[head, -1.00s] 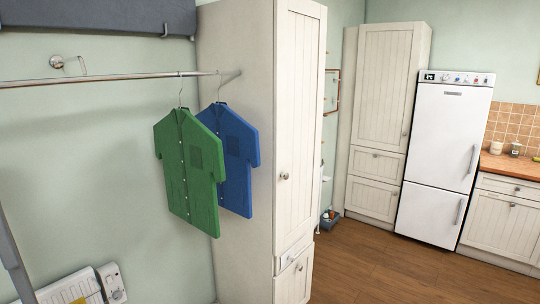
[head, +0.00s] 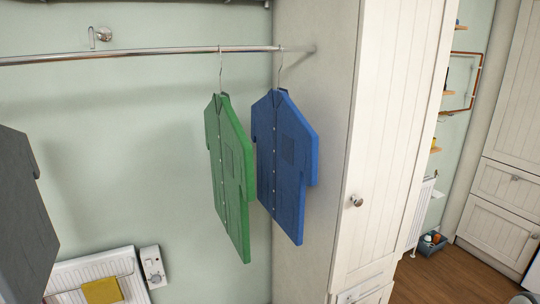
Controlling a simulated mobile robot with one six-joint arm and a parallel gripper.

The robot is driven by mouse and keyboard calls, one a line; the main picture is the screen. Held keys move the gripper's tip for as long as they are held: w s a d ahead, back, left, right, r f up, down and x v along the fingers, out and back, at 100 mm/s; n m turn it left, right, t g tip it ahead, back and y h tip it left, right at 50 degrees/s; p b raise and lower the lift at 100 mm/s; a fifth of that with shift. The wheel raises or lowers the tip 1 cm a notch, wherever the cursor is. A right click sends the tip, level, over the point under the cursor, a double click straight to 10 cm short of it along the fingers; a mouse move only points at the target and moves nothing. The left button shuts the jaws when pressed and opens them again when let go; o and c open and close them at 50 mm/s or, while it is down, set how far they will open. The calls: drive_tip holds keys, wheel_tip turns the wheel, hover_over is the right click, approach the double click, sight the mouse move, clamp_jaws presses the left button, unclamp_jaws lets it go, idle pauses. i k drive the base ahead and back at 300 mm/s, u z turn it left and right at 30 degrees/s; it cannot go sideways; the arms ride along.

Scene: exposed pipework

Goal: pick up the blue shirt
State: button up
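The blue shirt (head: 287,160) hangs from a metal hanger on the rail (head: 150,54), near the rail's right end and close to the side of the tall white cupboard. It hangs upright and is mostly unhidden. A green shirt (head: 229,175) hangs just left of it on its own hanger, with a narrow gap between the two. My gripper is not in view.
The tall white cupboard (head: 385,170) stands right of the blue shirt. A dark grey garment (head: 22,215) shows at the left edge. A radiator (head: 100,278) with a yellow cloth (head: 102,290) is low on the left. Open wooden floor (head: 455,270) lies at the right.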

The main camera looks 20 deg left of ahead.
sight(287, 144)
drive_tip(key=u, duration=0.7)
drive_tip(key=i, duration=1.05)
drive_tip(key=u, duration=0.6)
